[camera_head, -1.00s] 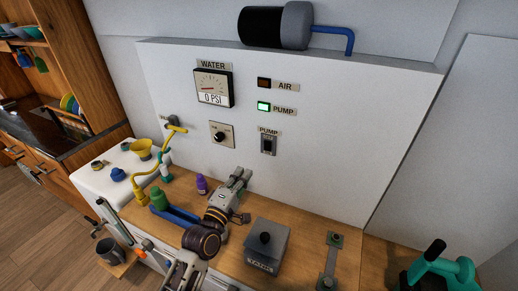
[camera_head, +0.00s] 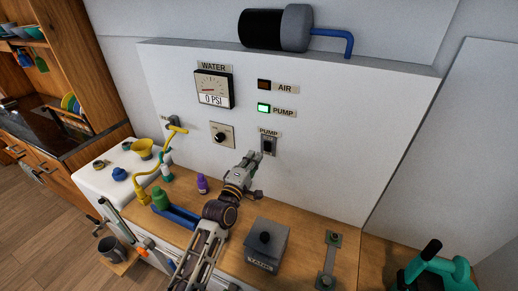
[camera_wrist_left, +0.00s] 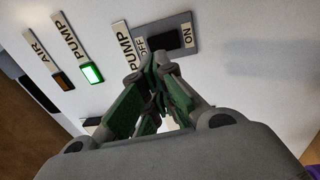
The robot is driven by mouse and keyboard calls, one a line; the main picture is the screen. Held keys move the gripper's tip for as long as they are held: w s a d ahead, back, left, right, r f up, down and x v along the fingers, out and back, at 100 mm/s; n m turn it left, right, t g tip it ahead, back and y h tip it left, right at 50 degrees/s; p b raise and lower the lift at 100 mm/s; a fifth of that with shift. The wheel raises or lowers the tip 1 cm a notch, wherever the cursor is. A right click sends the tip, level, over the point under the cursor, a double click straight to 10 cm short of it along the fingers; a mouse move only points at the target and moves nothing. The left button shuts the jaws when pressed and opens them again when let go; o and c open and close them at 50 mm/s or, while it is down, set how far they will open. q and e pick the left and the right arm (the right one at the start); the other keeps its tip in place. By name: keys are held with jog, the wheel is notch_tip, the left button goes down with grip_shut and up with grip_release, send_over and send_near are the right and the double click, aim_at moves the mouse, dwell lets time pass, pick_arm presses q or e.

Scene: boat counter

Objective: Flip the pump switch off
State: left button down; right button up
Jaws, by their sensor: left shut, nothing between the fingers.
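The pump switch (camera_head: 268,145) is a dark rocker on a grey plate, on the white wall panel under a PUMP label. In the left wrist view the switch plate (camera_wrist_left: 184,36) shows OFF and ON lettering, and the fingers partly cover its OFF side. The green PUMP light (camera_head: 263,108) is lit; it also shows in the left wrist view (camera_wrist_left: 91,73). My left gripper (camera_head: 256,155) is shut and empty, its tips just below and left of the switch. I cannot tell if they touch it. My right gripper is not in view.
A water gauge (camera_head: 213,88) reads 0 PSI, with a round knob (camera_head: 221,135) below it. A grey box (camera_head: 265,246) with a black knob stands on the wooden counter. A purple bottle (camera_head: 202,184) and a yellow hose (camera_head: 152,182) are to the left.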

aim_at(263, 142)
pick_arm(q)
jog(key=shift+p+x, duration=0.45)
jog(key=shift+x, duration=1.9)
jog(key=shift+w, duration=0.1)
